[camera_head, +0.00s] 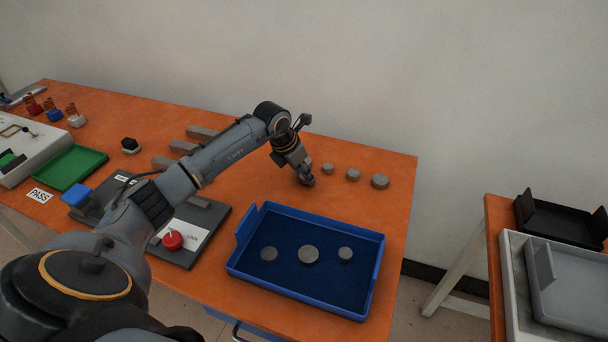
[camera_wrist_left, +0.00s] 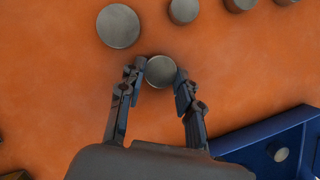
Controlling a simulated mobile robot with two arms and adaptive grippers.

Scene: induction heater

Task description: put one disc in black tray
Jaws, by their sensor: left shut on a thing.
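My left gripper (camera_head: 306,181) is low over the orange table, to the left of a row of grey discs. In the left wrist view its two fingers are shut on a small grey disc (camera_wrist_left: 160,71), one on each side of it. I cannot tell whether this disc still touches the table. The black tray (camera_head: 560,222) is on a separate table at the far right. My right gripper is not in view.
A blue tray (camera_head: 374,275) holding three discs stands at the front of the orange table (camera_head: 395,210). A grey tray (camera_head: 575,290) is in front of the black one. A floor gap separates the tables. A dark fixture with a red knob (camera_head: 172,240) lies left.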

